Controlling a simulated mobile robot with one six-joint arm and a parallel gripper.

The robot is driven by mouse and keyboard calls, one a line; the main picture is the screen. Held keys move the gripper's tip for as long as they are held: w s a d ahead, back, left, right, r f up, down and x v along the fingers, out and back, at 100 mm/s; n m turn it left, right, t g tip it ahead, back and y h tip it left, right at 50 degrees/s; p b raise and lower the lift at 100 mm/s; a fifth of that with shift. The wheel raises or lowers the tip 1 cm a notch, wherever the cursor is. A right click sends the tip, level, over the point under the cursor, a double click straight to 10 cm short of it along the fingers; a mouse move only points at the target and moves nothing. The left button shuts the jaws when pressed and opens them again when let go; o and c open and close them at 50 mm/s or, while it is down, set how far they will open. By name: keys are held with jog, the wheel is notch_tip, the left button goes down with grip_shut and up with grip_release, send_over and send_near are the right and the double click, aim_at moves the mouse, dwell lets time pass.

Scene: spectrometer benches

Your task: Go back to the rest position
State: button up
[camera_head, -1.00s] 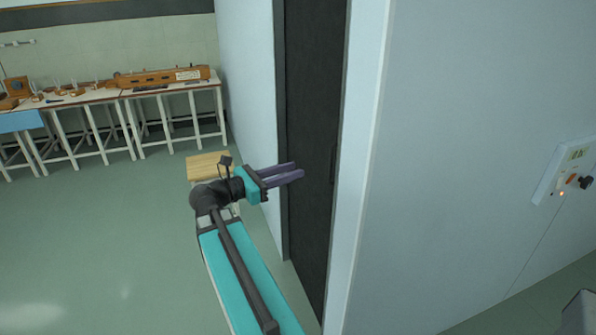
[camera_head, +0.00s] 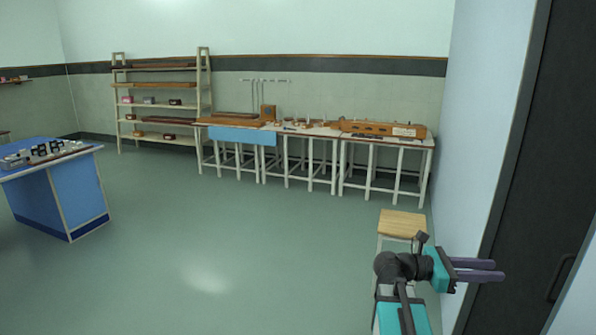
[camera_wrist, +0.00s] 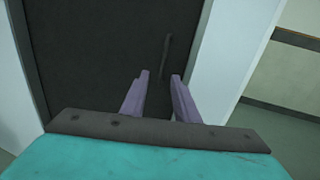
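My gripper (camera_head: 497,271) is at the lower right of the head view, with its purple fingers pointing right toward a dark door (camera_head: 545,170). In the wrist view my gripper (camera_wrist: 160,75) shows its two fingers apart with nothing between them. The dark door (camera_wrist: 95,55) fills the upper left of that view, and its handle (camera_wrist: 165,57) shows beyond the fingertips. I cannot tell the exact distance from the fingertips to the door.
A wooden-topped stool (camera_head: 402,223) stands just behind my arm. White-legged benches (camera_head: 345,142) with wooden instruments line the back wall beside a shelf rack (camera_head: 205,90). A blue bench (camera_head: 75,195) stands at left. The green floor between is clear.

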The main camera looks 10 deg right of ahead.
jog(key=s+a+f+n+t+y, duration=0.15)
jog(key=a+f, duration=0.35)
jog(key=f, duration=0.8)
jog(key=a+f+n+y, duration=0.15)
jog(key=a+f, duration=0.45)
jog(key=f, duration=0.6)
jog(key=s+a+f+n+t+y, duration=0.15)
jog(key=a+f, duration=0.35)
jog(key=f, duration=0.8)
jog(key=s+a+f+m+g+y, duration=0.1)
jog(key=s+a+f+m+y, duration=0.5)
jog(key=a+f+m, duration=0.3)
jog(key=s+a+f+m+g+y, duration=0.1)
jog(key=s+a+f+m+y, duration=0.5)
jog(key=s+a+f+m, duration=0.3)
jog(key=shift+a+f+m+g, duration=0.5)
jog(key=shift+a+f, duration=1.7)
jog(key=shift+a, duration=1.75)
jog(key=shift+s+d+y, duration=0.1)
jog(key=shift+y, duration=0.15)
